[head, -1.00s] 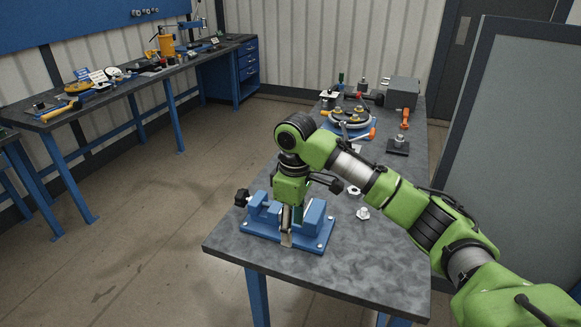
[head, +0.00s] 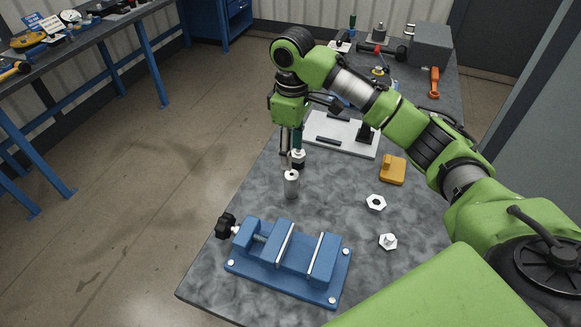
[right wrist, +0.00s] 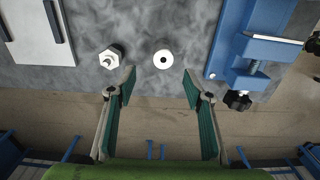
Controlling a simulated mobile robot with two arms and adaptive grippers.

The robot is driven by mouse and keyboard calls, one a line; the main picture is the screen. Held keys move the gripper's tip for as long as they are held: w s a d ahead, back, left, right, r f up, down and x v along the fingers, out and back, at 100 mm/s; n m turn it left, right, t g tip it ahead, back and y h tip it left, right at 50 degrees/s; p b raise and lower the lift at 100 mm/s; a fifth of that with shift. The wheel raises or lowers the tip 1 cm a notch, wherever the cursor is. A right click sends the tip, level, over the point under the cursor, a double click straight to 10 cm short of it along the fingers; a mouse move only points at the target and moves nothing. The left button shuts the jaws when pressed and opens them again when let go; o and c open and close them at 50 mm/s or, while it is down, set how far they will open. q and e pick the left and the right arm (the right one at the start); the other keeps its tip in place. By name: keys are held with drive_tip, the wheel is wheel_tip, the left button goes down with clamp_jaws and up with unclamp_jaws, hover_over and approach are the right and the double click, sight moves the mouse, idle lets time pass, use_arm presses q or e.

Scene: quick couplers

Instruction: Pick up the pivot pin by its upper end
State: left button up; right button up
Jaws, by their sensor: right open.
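My left gripper is not seen.
The blue vise (head: 290,262) stands near the table's front edge, its black knob (head: 226,226) at the left. A white plate (head: 325,130) lies behind. A yellow block (head: 393,170), a hex nut (head: 376,202) and a hex fitting (head: 388,241) are at the right.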

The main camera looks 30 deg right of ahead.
sight(292, 174)
drive_tip(key=f, duration=0.4)
drive_tip(key=shift+s+f+p, duration=0.2)
drive_tip(key=shift+s+p, duration=0.1)
drive_tip(key=shift+p, duration=0.1)
wheel_tip(292, 174, down, 3)
drive_tip(key=shift+r, duration=0.2)
drive_tip(key=shift+w+a+f+p, duration=0.1)
drive_tip(key=shift+f+p, duration=0.4)
drive_tip(key=shift+f, duration=0.45)
wheel_tip(292, 174, down, 4)
drive_tip(key=shift+a+r+p, duration=0.1)
drive_tip(key=shift+r+p, duration=0.1)
drive_tip(key=shift+p, duration=0.4)
drive_tip(key=shift+f, duration=0.45)
clamp_jaws()
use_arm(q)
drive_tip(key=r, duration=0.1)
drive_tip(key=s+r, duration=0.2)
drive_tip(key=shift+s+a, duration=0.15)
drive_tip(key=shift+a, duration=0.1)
use_arm(e)
drive_tip(key=shift+r, duration=0.1)
